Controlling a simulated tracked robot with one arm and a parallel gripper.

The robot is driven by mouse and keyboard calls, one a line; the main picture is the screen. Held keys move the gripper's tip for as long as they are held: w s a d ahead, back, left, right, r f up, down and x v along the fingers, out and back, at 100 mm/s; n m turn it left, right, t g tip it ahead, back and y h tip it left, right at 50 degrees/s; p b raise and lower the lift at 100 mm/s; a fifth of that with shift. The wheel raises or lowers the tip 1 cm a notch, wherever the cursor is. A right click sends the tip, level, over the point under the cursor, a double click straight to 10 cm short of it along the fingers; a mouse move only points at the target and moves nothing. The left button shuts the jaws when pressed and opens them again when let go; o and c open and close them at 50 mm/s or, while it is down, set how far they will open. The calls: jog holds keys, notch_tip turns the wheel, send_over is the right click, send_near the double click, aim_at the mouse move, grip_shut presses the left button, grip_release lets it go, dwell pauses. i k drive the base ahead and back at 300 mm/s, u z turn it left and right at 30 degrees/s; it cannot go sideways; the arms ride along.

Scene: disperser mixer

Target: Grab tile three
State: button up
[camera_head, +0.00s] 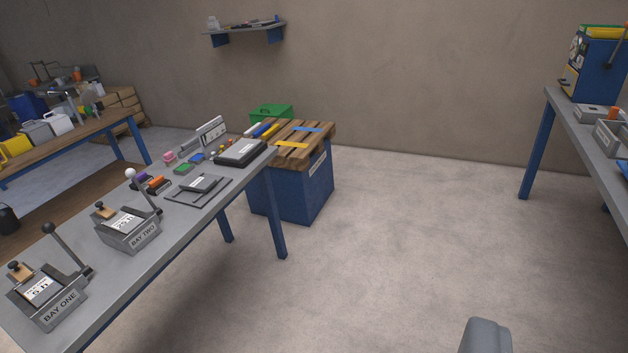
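I cannot pick out a tile marked three in this view. On the grey workbench (180,252) at the left stand two grey lever fixtures, one labelled BAY ONE (47,297) and one labelled BAY TWO (128,229). Each has a white label plate on its top. Behind them lies a flat grey plate with a smaller labelled block (203,184) on it. A dark tray with a pale labelled top (240,152) is at the bench's far end. A grey rounded part, seemingly of my gripper (485,336), shows at the bottom edge, away from the bench; its fingertips are not visible.
Small coloured pieces (183,168) lie along the bench's back edge. A blue crate with a wooden slatted top (303,184) stands beyond the bench. Another bench (581,128) with a blue machine (598,66) is at the right. The floor between (420,220) is clear.

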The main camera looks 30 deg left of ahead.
aim_at(194, 183)
jog(key=u, duration=0.1)
jog(key=i, duration=1.25)
jog(key=u, duration=0.5)
jog(key=i, duration=1.3)
jog(key=u, duration=0.6)
jog(key=i, duration=0.75)
jog(key=u, duration=0.25)
